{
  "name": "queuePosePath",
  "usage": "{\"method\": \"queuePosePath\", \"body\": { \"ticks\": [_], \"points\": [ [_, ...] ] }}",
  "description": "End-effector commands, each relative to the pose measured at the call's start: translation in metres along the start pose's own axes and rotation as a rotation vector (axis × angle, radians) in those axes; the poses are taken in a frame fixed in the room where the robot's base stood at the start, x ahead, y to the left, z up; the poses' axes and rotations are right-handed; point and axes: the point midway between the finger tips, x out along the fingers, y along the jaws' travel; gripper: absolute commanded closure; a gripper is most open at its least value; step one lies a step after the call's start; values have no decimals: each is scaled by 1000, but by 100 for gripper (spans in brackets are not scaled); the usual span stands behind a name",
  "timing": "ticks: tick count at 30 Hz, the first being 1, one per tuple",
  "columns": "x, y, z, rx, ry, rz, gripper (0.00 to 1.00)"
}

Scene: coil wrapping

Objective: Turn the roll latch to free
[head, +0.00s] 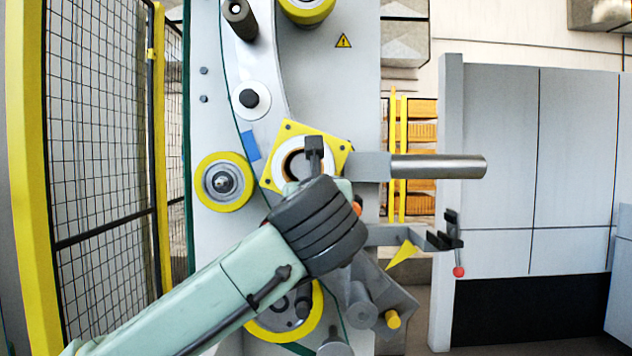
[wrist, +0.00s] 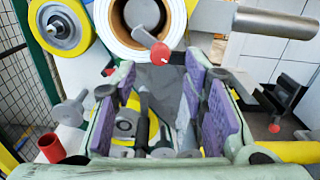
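No mark tells which one is the roll latch. My gripper (wrist: 160,78) is open, its purple pads wide apart with nothing held between them. The red-ended lever appears just beyond and above the fingertips, apart from them. In the head view my wrist hides the fingers.
A steel bar (head: 438,167) sticks out right from the machine beside the yellow square plate (head: 285,135). A yellow-rimmed roller (head: 224,182) is at the left. A mesh fence (head: 100,120) stands farther left. A red cylinder (wrist: 51,147) shows low left in the wrist view.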

Motion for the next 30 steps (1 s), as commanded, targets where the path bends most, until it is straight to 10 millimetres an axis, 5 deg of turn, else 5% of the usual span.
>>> {"method": "queuePosePath", "body": {
  "ticks": [10,20,30],
  "points": [
    [46,0,2,-2,0,-1,60],
    [50,0,0,-1,-1,-1,60],
    [50,0,0,-2,-2,-1,82]
  ]
}}
